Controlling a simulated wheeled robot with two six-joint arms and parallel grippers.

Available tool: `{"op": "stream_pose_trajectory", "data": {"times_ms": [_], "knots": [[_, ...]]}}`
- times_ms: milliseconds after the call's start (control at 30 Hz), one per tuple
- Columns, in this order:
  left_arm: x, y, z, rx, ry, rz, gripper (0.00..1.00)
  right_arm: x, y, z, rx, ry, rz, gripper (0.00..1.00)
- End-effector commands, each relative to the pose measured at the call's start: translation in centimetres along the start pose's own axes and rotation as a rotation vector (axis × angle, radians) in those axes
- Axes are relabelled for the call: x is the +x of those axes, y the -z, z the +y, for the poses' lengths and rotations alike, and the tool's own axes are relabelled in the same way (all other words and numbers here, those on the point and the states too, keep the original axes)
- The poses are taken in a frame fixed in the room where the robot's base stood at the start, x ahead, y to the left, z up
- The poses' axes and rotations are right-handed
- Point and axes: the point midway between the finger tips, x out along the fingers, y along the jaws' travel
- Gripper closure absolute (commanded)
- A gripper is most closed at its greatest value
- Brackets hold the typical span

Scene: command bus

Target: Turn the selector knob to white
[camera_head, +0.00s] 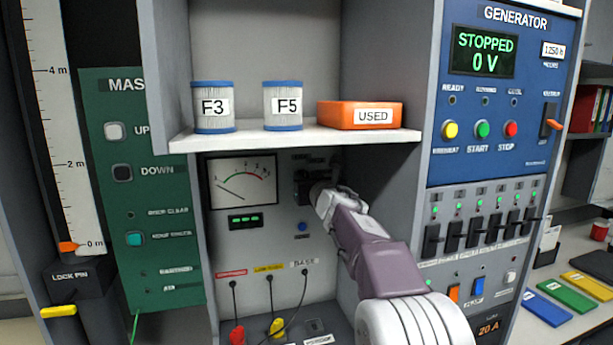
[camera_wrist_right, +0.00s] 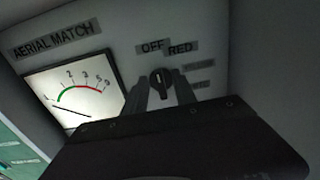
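The selector knob (camera_wrist_right: 161,84) is a small black knob on the grey panel below the shelf. Its pale mark points up, toward the OFF label (camera_wrist_right: 152,47) or between OFF and RED (camera_wrist_right: 180,49); I cannot tell exactly. Two dim labels to its right are hard to read. My right gripper (camera_head: 309,189) is at the panel, hiding most of the knob in the head view. In the wrist view its fingers (camera_wrist_right: 162,93) stand apart, one on each side of the knob. I cannot tell if they touch it. My left gripper is not in view.
An aerial match meter (camera_head: 243,181) is left of the knob. The shelf (camera_head: 300,136) above holds canisters F3 (camera_head: 213,107) and F5 (camera_head: 283,106) and an orange USED box (camera_head: 359,115). Cabinet side walls flank the recess. Cables and plugs (camera_head: 276,328) are below.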

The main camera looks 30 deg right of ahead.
Motion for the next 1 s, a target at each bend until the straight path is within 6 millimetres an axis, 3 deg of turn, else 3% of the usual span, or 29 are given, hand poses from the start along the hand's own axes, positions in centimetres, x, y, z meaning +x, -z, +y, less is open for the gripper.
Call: {"op": "stream_pose_trajectory", "data": {"times_ms": [267, 300, 400, 433, 767, 1000], "knots": [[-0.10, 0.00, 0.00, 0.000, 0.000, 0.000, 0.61, 0.51, 0.05, 0.03, 0.000, 0.000, 0.000, 0.67], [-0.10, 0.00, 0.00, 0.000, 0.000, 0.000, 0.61, 0.50, 0.05, 0.03, 0.000, 0.000, 0.000, 0.70], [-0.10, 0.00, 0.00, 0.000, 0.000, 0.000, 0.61, 0.49, 0.05, 0.03, 0.000, 0.000, 0.000, 0.98], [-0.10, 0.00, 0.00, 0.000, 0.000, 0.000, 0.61, 0.49, 0.05, 0.02, 0.000, 0.000, 0.000, 1.00], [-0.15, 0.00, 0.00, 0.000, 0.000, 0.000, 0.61, 0.48, 0.02, -0.01, 0.023, 0.000, 0.000, 1.00], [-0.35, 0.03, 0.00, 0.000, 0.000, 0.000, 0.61, 0.47, -0.01, -0.16, 0.146, 0.000, 0.000, 1.00]]}}
